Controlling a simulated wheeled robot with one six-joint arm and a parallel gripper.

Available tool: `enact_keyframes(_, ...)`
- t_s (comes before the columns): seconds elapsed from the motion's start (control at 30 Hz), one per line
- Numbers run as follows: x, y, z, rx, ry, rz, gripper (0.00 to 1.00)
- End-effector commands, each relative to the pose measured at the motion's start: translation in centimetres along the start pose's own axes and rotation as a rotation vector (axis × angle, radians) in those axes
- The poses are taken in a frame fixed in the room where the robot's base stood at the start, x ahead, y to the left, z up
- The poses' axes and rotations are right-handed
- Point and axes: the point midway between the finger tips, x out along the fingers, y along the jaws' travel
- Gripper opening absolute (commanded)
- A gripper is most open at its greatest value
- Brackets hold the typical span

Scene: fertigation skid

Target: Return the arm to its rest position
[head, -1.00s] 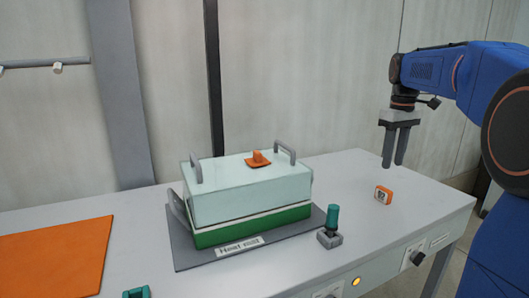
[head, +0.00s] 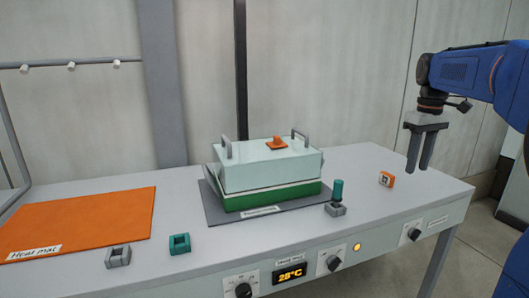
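My gripper (head: 419,168) hangs from the blue arm (head: 463,75) at the right of the head view, fingers pointing down. A gap shows between its two fingers and nothing is between them. It is above the right part of the bench, to the right of the small orange block (head: 386,179) in the picture. The fingers look clear of the bench top.
A pale lidded box with a green base (head: 270,196) stands on a grey mat (head: 214,210). Beside it a teal-handled piece stands in a grey holder (head: 336,210). An orange heat mat (head: 85,222), a grey holder (head: 118,256) and a teal holder (head: 179,244) lie left. Dials and a 28°C display (head: 290,273) line the front.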

Motion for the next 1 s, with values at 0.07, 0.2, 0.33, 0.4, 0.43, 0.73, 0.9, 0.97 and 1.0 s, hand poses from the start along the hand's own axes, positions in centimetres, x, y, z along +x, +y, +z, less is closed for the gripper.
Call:
enact_keyframes(0.07, 0.1, -0.6, 0.3, 0.004, 0.004, 0.003, 0.35)
enact_keyframes(0.2, 0.3, -1.7, 1.0, 0.015, 0.016, 0.011, 0.35)
enact_keyframes(0.33, 0.6, -3.0, 1.8, 0.028, 0.031, 0.02, 0.35)
enact_keyframes(0.4, 0.8, -3.8, 2.4, 0.038, 0.04, 0.025, 0.35)
enact_keyframes(0.43, 0.9, -4.2, 2.6, 0.041, 0.044, 0.028, 0.35)
enact_keyframes(0.73, 3.1, -10.1, 7.0, 0.105, 0.117, 0.06, 0.35)
enact_keyframes(0.9, 5.6, -13.8, 10.4, 0.152, 0.173, 0.075, 0.35)
enact_keyframes(0.97, 6.5, -15.0, 11.6, 0.168, 0.193, 0.079, 0.35)
enact_keyframes(1.0, 7.2, -15.8, 12.4, 0.179, 0.207, 0.081, 0.35)
